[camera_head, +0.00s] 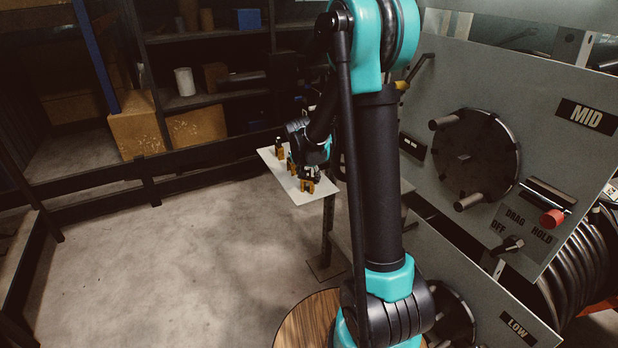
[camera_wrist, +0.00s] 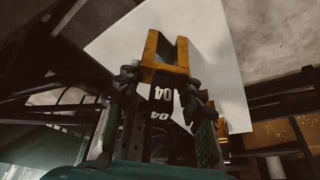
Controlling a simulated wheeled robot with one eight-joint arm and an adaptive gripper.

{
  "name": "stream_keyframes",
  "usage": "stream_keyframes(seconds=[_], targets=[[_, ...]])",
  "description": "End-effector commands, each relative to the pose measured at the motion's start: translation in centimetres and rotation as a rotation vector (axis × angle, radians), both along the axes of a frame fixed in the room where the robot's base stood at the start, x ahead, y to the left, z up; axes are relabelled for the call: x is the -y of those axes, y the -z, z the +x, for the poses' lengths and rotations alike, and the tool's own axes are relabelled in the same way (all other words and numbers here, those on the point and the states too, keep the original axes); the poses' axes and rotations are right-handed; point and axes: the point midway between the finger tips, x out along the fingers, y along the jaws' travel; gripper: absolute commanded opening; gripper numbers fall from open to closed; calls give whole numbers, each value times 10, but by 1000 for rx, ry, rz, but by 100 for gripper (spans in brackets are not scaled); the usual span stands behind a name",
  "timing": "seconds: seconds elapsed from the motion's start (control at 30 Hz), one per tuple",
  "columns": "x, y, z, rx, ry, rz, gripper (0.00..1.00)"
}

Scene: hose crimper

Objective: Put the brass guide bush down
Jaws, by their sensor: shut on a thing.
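My gripper (camera_wrist: 165,88) is shut on a piece with a black body marked "04" and a brass-coloured, U-shaped end (camera_wrist: 166,52), which I take to be the brass guide bush. The brass end points away from my palm, over a pale plate (camera_wrist: 115,45). In the head view my gripper (camera_head: 312,172) is low over the same small white plate (camera_head: 312,195), with the brass end (camera_head: 307,186) under it. I cannot tell whether the piece touches the plate. My fingers hide part of its body.
A similar black and brass piece (camera_head: 279,145) stands at the plate's far left end, with more brass close to my gripper. The grey machine panel (camera_head: 560,130) with knobs is on the right. Shelves with boxes (camera_head: 136,125) stand behind. The floor at left is clear.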

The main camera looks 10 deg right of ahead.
Motion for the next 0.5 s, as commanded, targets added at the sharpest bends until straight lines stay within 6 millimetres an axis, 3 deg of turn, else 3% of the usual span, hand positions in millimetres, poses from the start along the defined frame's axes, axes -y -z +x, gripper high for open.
stream_keyframes(seconds=[0.03,0.07,0.2,0.5], targets=[[0,2,0,0,0,0,5],[0,1,0,0,0,0,41],[0,1,0,0,0,0,58],[0,1,0,0,0,0,59]])
